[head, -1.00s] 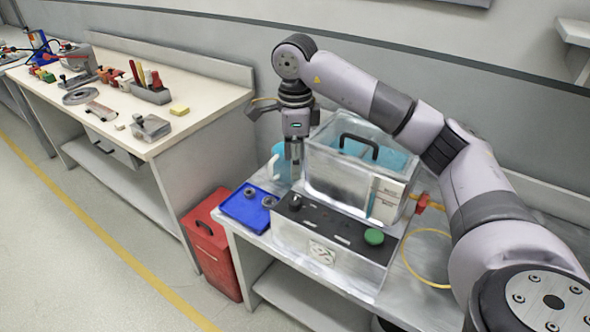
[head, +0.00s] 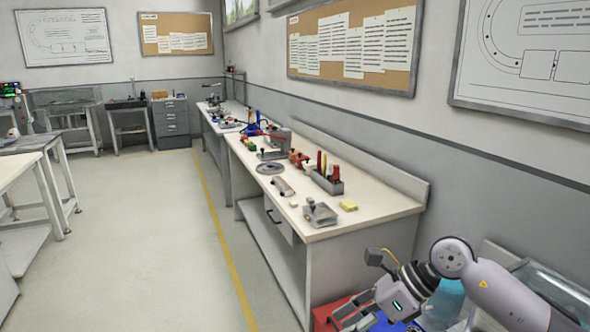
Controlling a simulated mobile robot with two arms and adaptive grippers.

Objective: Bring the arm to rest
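My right arm (head: 500,295) comes in from the lower right corner, with its wrist bent over toward the left. My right gripper (head: 352,313) is at the bottom edge, in front of a red box and a blue tray. Its fingers point left and are partly cut off by the picture's edge. I see nothing held in it, but cannot tell how far its fingers are apart. My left arm and gripper are out of view.
A long workbench (head: 330,236) with tools and a yellow block (head: 348,205) stands left of the gripper. The red box (head: 328,312) and blue tray (head: 385,325) are close by it. The floor aisle (head: 150,240) on the left is clear.

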